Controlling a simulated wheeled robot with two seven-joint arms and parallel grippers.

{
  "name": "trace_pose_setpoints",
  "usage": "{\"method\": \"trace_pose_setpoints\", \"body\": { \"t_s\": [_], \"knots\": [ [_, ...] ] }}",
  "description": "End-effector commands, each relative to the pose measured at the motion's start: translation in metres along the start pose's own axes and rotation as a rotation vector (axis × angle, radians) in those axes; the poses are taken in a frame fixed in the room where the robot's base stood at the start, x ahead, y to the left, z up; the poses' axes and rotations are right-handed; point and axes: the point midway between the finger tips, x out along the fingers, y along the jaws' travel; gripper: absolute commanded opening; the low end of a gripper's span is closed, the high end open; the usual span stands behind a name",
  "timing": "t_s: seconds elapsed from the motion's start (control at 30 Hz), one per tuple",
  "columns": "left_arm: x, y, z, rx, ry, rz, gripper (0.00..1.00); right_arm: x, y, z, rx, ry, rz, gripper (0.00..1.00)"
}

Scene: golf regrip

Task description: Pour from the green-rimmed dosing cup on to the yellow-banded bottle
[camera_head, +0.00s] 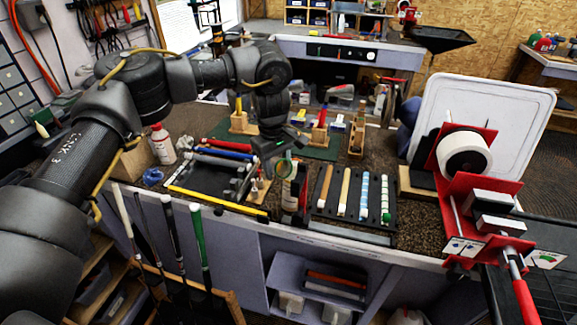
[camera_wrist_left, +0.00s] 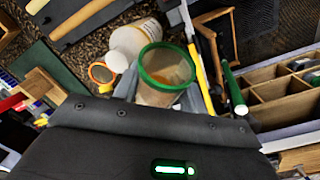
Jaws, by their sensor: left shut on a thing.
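My left gripper (camera_head: 275,152) is over the middle of the bench, shut on the green-rimmed dosing cup (camera_wrist_left: 166,72). The cup is see-through with an amber tint inside, and its open mouth faces the wrist camera. In the head view only a small part of the cup (camera_head: 284,164) shows below the gripper. My right gripper is out of view.
A dark rack of grips (camera_head: 352,201) is right of the bottle. A tray with red and blue rods (camera_head: 222,150) is to the left. A small orange-rimmed cup (camera_wrist_left: 101,73) is beside the white bottle.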

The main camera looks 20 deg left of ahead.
Motion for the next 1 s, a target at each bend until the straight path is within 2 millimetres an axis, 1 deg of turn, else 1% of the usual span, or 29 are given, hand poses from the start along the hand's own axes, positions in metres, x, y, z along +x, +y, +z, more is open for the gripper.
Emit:
{"method": "trace_pose_setpoints", "body": {
  "t_s": [1.0],
  "knots": [
    [-0.017, 0.026, -0.012, 0.0, 0.008, -0.007, 0.19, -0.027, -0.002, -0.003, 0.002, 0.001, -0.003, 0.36]
  ]
}}
